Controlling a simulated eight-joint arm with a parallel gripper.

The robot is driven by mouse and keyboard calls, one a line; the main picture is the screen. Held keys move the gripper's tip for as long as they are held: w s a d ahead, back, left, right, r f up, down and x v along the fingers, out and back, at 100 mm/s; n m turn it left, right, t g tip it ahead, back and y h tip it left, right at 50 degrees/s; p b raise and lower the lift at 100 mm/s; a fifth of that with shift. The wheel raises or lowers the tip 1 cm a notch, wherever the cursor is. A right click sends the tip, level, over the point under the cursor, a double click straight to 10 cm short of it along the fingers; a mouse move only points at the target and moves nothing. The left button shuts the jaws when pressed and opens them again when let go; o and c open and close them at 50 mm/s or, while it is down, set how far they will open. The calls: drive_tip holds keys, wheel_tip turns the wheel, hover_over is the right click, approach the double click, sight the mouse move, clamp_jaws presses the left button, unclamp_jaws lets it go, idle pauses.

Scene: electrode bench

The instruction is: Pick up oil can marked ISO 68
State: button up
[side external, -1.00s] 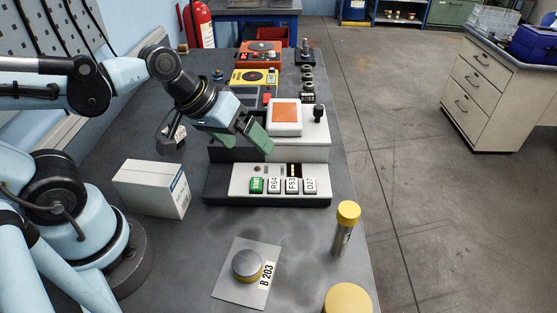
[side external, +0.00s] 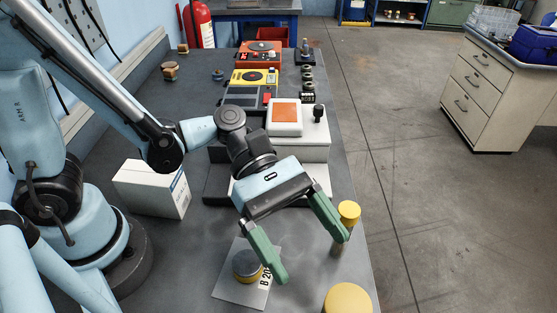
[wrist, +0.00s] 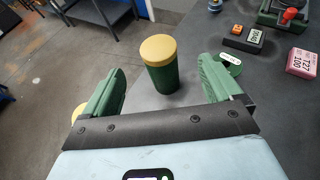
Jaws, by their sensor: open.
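My gripper (side external: 300,245) is open and empty, with green fingers spread above the front of the bench. It also shows in the wrist view (wrist: 163,88). A green can with a yellow lid (wrist: 164,64) stands upright beyond and between the fingers in the wrist view, apart from both. A yellow lid (side external: 349,298) at the bottom edge of the side view seems to be the same can; its body is cut off there. A slim yellow-capped cylinder (side external: 349,211) stands behind my right finger, which partly hides it. I can read no ISO 68 marking on either.
A round grey-topped tin (side external: 247,264) sits on a plate marked B 203, partly behind my left finger. A white box (side external: 152,188) stands at the left. In the wrist view, a pink T27 100 block (wrist: 302,63) and a red-knobbed device (wrist: 288,14) are at the right.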

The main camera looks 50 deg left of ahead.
sight(343, 298)
drive_tip(key=shift+w+x, duration=0.2)
drive_tip(key=shift+x, duration=4.5)
drive_tip(key=shift+f, duration=0.1)
drive_tip(key=shift+c, duration=0.4)
clamp_jaws()
